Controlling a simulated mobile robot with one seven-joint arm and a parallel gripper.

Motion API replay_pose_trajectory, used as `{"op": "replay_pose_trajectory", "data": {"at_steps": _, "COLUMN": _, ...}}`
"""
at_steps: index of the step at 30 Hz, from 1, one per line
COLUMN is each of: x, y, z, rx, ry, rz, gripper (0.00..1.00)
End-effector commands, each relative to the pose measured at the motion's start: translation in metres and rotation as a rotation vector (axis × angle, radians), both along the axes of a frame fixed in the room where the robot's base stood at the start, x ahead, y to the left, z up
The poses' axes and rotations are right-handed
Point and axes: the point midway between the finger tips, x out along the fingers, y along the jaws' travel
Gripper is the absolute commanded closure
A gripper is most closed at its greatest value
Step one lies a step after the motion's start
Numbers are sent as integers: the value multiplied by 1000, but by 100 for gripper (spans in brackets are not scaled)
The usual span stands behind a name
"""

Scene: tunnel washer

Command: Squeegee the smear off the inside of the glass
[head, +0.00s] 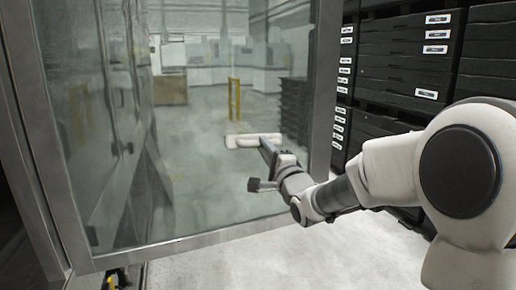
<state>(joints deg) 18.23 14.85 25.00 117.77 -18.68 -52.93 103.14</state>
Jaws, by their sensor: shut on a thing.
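The framed glass pane (190,190) fills the left and middle of the head view. A cloudy, streaky film shows on the glass, but I cannot tell the smear's exact edges. My gripper (268,165) is shut on the squeegee, whose pale, wide head (253,140) is held up at the right half of the pane. The squeegee head looks close to the glass; I cannot tell whether it touches. The grip on its handle is small and partly hidden by the gripper.
A metal frame (200,243) borders the pane. Stacked black crates with white labels (402,60) stand at the right. A yellow post (234,98) shows through the glass. Pale floor (300,262) is open below the pane.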

Motion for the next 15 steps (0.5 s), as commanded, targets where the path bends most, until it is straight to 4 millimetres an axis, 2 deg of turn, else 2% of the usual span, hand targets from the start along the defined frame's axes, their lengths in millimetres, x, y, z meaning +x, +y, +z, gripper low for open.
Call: {"op": "replay_pose_trajectory", "data": {"at_steps": 15, "x": 15, "y": -33, "z": 2, "rx": 1, "ry": -3, "rz": -1, "gripper": 100}}
